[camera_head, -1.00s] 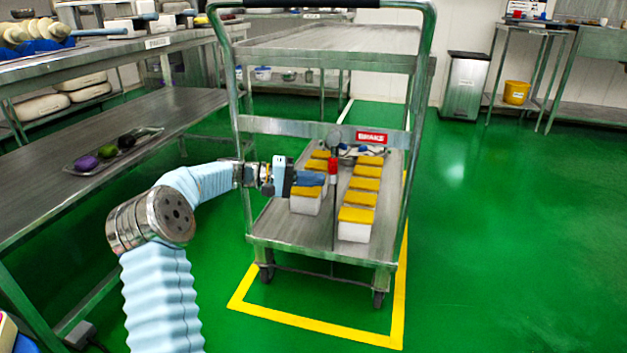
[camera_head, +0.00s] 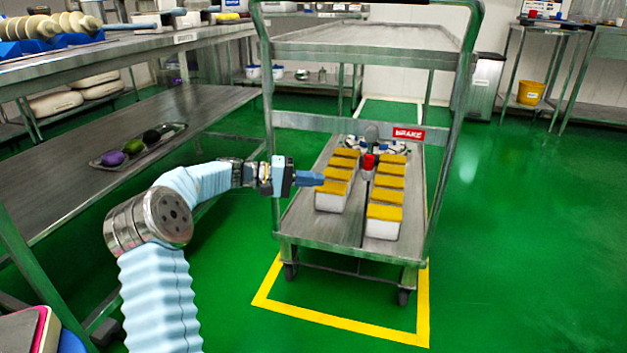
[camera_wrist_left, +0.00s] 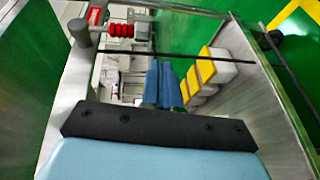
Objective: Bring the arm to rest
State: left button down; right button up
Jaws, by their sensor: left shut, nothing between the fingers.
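My left arm comes in from the left in the head view and reaches across to the front left side of the metal cart (camera_head: 345,222). My left gripper (camera_head: 318,179) is shut and empty, its blue fingers pointing right near the cart's left post. In the left wrist view the blue fingers (camera_wrist_left: 165,88) lie together with nothing between them. A red knob (camera_head: 368,161) stands on a thin dark rod in the middle of the cart, apart from the fingers; the red part (camera_wrist_left: 120,30) also shows in the left wrist view. My right gripper does not show.
Two rows of white boxes with yellow lids (camera_head: 384,213) stand on the cart's lower deck. A red BRAKE sign (camera_head: 409,134) is on its crossbar. A steel table (camera_head: 70,150) with a tray (camera_head: 175,128) of coloured items stands left. Green floor is open at right.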

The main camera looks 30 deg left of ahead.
pick_arm(q)
jog(key=shift+s+a, duration=0.2)
jog(key=shift+a, duration=0.2)
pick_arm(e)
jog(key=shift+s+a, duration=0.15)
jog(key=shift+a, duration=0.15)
